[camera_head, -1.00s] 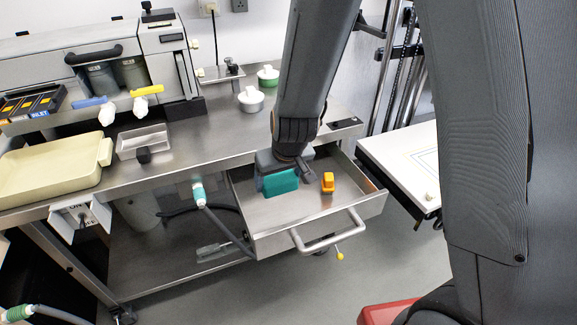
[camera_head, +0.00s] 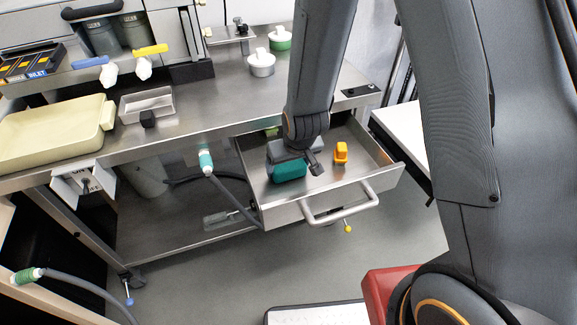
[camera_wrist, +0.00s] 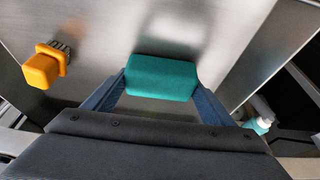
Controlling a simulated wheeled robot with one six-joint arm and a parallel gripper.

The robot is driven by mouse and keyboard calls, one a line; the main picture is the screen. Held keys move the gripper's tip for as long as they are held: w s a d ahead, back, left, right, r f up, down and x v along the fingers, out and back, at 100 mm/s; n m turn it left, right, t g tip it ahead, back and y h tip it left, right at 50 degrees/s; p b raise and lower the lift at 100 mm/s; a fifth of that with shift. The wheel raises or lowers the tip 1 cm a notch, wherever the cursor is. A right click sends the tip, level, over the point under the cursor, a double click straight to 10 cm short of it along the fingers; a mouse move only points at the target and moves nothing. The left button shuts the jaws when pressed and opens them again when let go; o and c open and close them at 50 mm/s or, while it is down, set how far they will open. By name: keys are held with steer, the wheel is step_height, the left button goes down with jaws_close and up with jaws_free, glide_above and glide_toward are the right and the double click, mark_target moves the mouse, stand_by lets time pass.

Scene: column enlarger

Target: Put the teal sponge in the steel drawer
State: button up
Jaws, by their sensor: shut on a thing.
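The teal sponge (camera_head: 288,171) is inside the open steel drawer (camera_head: 282,214), in its left part. In the wrist view the sponge (camera_wrist: 161,77) sits between the two fingers of my gripper (camera_wrist: 160,88), which is shut on it. Bare drawer floor (camera_wrist: 115,25) shows around it. I cannot tell whether the sponge touches the floor. In the head view my wrist hides the fingers and part of the sponge.
The drawer's front handle (camera_head: 340,207) sticks out. A hose with a teal fitting (camera_head: 205,160) hangs left of the drawer.

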steer(key=shift+f, duration=0.3)
steer(key=shift+f, duration=0.1)
steer(key=o, duration=1)
steer(key=shift+s+r, duration=0.15)
steer(key=shift+r, duration=0.45)
steer(key=p+v, duration=0.2)
steer(key=v, duration=0.9)
steer(key=s+d+r+m+g, duration=0.1)
steer(key=s+d+r, duration=0.1)
steer(key=s+d, duration=0.1)
steer(key=s+d+r+m+g, duration=0.1)
steer(key=s+d+r, duration=0.1)
steer(key=s+d, duration=0.2)
steer(key=s+d+r+m+g+h, duration=0.1)
steer(key=s+d+r, duration=0.1)
steer(key=s+d, duration=0.2)
steer(key=shift+d, duration=1.45)
